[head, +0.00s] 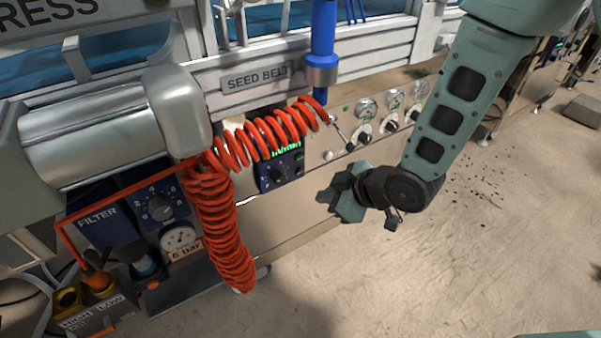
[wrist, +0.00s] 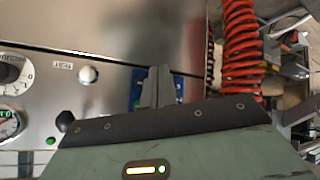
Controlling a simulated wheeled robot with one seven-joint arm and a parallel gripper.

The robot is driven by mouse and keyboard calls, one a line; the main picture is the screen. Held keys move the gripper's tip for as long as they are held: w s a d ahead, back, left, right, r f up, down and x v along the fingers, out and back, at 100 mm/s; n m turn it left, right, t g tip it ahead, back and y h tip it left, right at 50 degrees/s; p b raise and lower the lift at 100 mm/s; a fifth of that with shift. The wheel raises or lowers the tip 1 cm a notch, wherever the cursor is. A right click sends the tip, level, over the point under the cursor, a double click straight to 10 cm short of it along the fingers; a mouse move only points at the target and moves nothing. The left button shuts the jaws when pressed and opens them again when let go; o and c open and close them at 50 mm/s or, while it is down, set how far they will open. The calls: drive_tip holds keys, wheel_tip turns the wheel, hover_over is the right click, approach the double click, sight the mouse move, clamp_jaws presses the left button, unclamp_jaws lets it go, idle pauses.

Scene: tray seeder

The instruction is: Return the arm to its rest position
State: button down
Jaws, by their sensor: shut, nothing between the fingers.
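My gripper (head: 343,195) is shut and empty in the head view, in front of the lower part of the machine's front panel (head: 285,212). My green arm comes down to it from the upper right. In the wrist view the closed fingers (wrist: 157,88) point at the panel and cover part of the blue control box. I cannot tell the exact gap between the fingertips and the panel; no contact shows.
An orange coiled hose (head: 215,215) hangs left of my gripper and shows at right in the wrist view (wrist: 241,50). A blue display box (head: 280,168), a toggle lever (head: 340,132) and several gauges and knobs (head: 367,110) line the panel. The floor (head: 430,270) at lower right is open.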

idle(0.6)
drive_tip(key=s+d+r+m+g+h, duration=0.2)
drive_tip(key=s+d+r, duration=0.1)
drive_tip(key=s+r, duration=0.3)
drive_tip(key=s+d+r+m+g+h, duration=0.2)
drive_tip(key=s+d+r, duration=0.15)
drive_tip(key=s, duration=0.45)
drive_tip(key=s+d+r+m+g+h, duration=0.2)
drive_tip(key=s+d+r+m+h, duration=0.1)
drive_tip(key=s+r, duration=0.3)
wheel_tip(320, 180, up, 36)
drive_tip(key=s+p, duration=0.1)
drive_tip(key=p, duration=3.6)
drive_tip(key=shift+s+d, duration=0.15)
drive_tip(key=shift+s, duration=0.2)
